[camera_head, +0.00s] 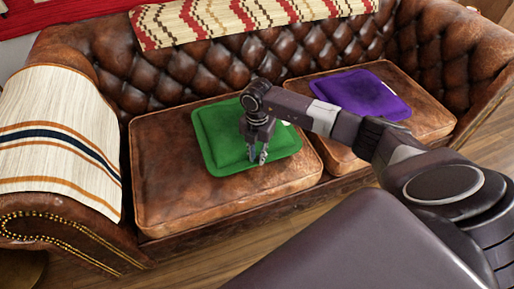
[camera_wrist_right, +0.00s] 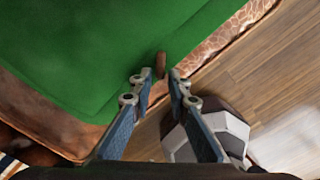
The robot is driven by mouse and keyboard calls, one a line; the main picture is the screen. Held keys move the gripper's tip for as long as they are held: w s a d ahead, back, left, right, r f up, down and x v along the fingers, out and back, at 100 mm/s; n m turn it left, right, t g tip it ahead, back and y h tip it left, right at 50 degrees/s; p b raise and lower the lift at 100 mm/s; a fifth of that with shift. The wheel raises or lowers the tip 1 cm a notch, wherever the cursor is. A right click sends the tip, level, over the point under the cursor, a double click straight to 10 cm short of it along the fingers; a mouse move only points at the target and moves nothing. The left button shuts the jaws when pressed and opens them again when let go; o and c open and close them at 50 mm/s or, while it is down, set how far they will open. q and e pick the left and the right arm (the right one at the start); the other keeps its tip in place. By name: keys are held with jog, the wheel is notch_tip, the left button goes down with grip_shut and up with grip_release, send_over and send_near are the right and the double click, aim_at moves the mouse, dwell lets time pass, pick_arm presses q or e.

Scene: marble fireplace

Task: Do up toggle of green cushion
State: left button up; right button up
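The green cushion (camera_head: 221,138) lies on the left seat of the brown leather sofa. In the right wrist view, the green cushion (camera_wrist_right: 95,45) fills the upper left. A small brown toggle (camera_wrist_right: 160,64) shows at its edge. My right gripper (camera_head: 257,160) points down over the cushion's front part. In the wrist view my right gripper (camera_wrist_right: 161,74) has its fingers a narrow gap apart, with the toggle at the gap, close to the tips. I cannot tell whether they touch it. No loop can be made out. My left gripper is not in view.
A purple cushion (camera_head: 361,95) lies on the right seat. A striped throw (camera_head: 58,130) covers the left armrest, and a red patterned throw (camera_head: 240,18) hangs over the backrest. Wooden floor (camera_head: 225,255) lies in front of the sofa. My right arm crosses the right seat.

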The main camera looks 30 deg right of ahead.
jog(key=shift+f, duration=0.35)
grip_shut()
